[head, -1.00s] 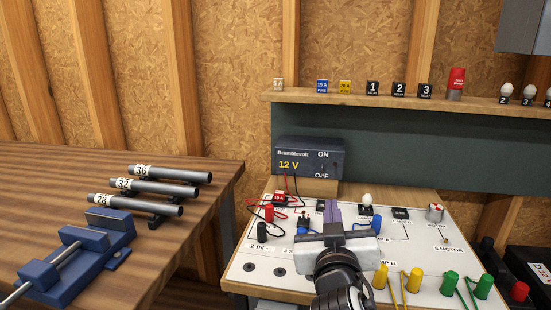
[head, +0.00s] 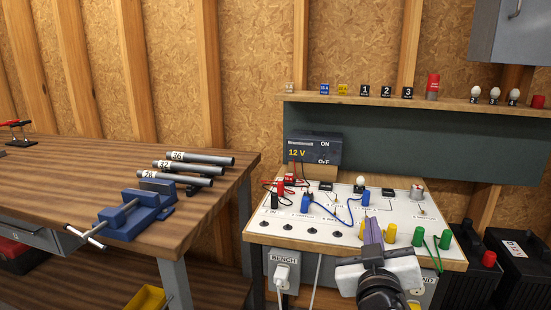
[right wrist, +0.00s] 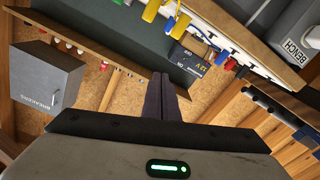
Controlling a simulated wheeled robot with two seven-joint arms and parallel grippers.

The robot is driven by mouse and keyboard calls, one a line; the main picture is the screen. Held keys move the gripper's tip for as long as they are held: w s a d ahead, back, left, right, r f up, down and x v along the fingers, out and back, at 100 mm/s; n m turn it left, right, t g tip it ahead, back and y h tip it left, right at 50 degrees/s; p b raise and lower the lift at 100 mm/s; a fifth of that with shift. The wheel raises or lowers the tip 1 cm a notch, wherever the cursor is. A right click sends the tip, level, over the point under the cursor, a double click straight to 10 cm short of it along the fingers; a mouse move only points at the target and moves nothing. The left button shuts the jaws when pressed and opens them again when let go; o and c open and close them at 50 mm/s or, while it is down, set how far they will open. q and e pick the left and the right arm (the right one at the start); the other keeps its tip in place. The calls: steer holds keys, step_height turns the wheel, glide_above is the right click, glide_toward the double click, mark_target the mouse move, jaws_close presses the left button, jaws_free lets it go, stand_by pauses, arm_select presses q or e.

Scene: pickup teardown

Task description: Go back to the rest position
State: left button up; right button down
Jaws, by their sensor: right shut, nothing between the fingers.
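My right gripper (head: 372,230) is in front of the white circuit board (head: 290,226), at its front right part in the head view. Its two purple-grey fingers are closed together with nothing between them. In the right wrist view the shut fingers (right wrist: 160,95) point toward the wall, and the board shows beyond them at the top. My left gripper is not in view.
The 12 V supply (head: 313,149) stands behind the board. A shelf (head: 420,102) with fuses, relays and bulbs runs above. The wooden bench (head: 120,175) at left holds a blue vise (head: 137,214) and three labelled tubes (head: 190,170). Black batteries (head: 508,268) stand at right.

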steer(key=d+r+n+t+h, duration=0.15)
steer(key=d+n, duration=0.25)
steer(key=d, duration=1)
steer(key=s+a+f+n+g+y, duration=0.15)
steer(key=s+f, duration=0.25)
steer(key=f, duration=0.5)
steer(key=s+f+g+y, duration=0.1)
steer(key=s+f+g, duration=0.25)
steer(key=f, duration=0.45)
steer(key=s+a+f+n+g+y, duration=0.15)
steer(key=s+f, duration=0.25)
steer(key=f, duration=0.5)
steer(key=s+a+f+m+g+y, duration=0.1)
steer(key=s+a+f+g+y, duration=0.1)
steer(key=s+f, duration=0.65)
steer(key=s+a+f+g+y, duration=0.1)
steer(key=s+f+g+y, duration=0.15)
steer(key=s+f, duration=0.6)
steer(key=s+a+r+m, duration=0.1)
steer(key=a+r+m, duration=0.1)
steer(key=a, duration=0.4)
steer(key=s+a+r+m+p, duration=0.1)
steer(key=a+r+m, duration=0.1)
steer(key=a, duration=0.3)
steer(key=shift+s+a+r+m, duration=0.2)
steer(key=shift+s+a+m, duration=0.2)
steer(key=shift+m, duration=0.2)
